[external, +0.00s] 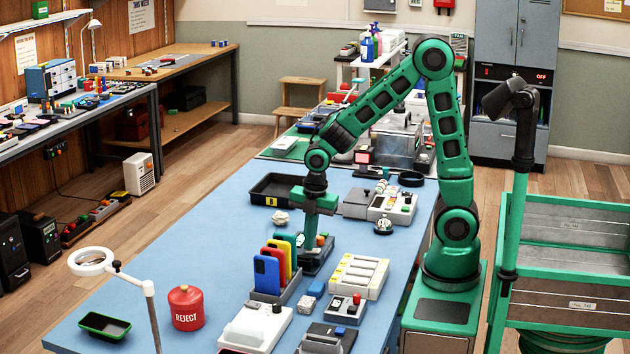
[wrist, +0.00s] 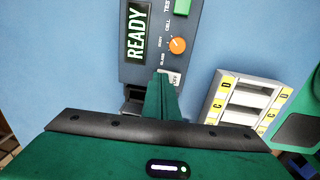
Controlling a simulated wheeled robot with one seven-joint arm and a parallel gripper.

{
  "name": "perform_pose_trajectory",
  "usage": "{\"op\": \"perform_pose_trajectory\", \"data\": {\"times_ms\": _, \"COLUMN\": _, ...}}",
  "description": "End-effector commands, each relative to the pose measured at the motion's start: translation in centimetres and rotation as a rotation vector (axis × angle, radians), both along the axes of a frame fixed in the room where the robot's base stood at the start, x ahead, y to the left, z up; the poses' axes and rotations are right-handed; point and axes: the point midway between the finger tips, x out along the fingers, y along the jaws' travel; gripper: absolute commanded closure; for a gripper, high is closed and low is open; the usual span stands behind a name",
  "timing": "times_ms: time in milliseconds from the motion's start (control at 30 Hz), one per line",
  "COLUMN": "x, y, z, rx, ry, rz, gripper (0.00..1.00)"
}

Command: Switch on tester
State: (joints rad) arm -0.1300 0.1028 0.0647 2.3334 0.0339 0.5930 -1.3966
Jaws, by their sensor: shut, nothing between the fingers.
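The tester (external: 318,262) is a dark grey box standing on the blue table, beside the rack of coloured phones. In the wrist view the tester (wrist: 148,68) has a display reading READY in pale letters, an orange knob (wrist: 177,45) and a green part (wrist: 182,7) at the top edge. My gripper (wrist: 162,84) is shut and empty, pointing down over the tester's near end. Its fingers cover part of a small pale labelled patch (wrist: 175,77) there. I cannot tell whether the tips touch it. In the external view my gripper (external: 309,243) is at the tester too.
A rack with upright phones (external: 267,275) stands close left of the tester. A white slotted tray (external: 358,276) is close right and also shows in the wrist view (wrist: 238,105). A black tray (external: 272,188) lies behind. The table's left side is mostly clear.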

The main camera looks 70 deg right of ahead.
Motion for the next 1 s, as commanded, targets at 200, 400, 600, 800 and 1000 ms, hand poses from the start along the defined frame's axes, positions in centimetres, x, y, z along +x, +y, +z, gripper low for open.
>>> {"op": "perform_pose_trajectory", "data": {"times_ms": 200, "x": -0.9, "y": 0.0, "z": -0.3, "rx": -0.001, "ry": 0.011, "rz": 0.002, "gripper": 1.0}}
{"op": "perform_pose_trajectory", "data": {"times_ms": 400, "x": -1.8, "y": 0.0, "z": -0.2, "rx": -0.001, "ry": 0.013, "rz": 0.002, "gripper": 1.0}}
{"op": "perform_pose_trajectory", "data": {"times_ms": 600, "x": -2.0, "y": 0.0, "z": -0.1, "rx": -0.001, "ry": 0.012, "rz": 0.001, "gripper": 1.0}}
{"op": "perform_pose_trajectory", "data": {"times_ms": 800, "x": -1.9, "y": 0.0, "z": 0.0, "rx": -0.001, "ry": 0.009, "rz": 0.001, "gripper": 1.0}}
{"op": "perform_pose_trajectory", "data": {"times_ms": 1000, "x": -1.9, "y": 0.0, "z": 1.4, "rx": 0.0, "ry": 0.004, "rz": 0.001, "gripper": 1.0}}
